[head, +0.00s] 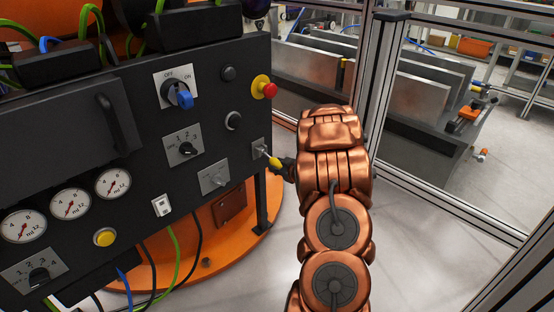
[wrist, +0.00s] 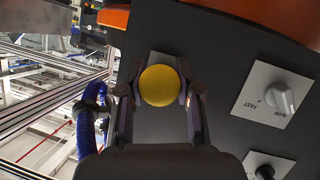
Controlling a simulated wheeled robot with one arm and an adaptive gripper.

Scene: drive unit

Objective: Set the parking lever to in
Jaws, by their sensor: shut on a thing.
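A small lever with a yellow knob (head: 274,162) sticks out from a grey plate (head: 258,148) at the right edge of the dark control panel in the head view. In the wrist view the yellow knob (wrist: 160,85) is round and lies between the two fingers of my gripper (wrist: 160,93). In the head view my gripper (head: 284,166) reaches the knob from the right, partly hidden by my copper arm. It is shut on the knob. The knob covers most of the lever's plate in the wrist view, and no lever label is readable.
The dark panel (head: 140,160) also carries a blue selector (head: 184,99), a red stop button (head: 269,89), gauges (head: 71,203) and a yellow button (head: 104,237). A grey selector (wrist: 285,97) sits right of the lever in the wrist view. Metal fence posts (head: 383,90) stand behind my arm.

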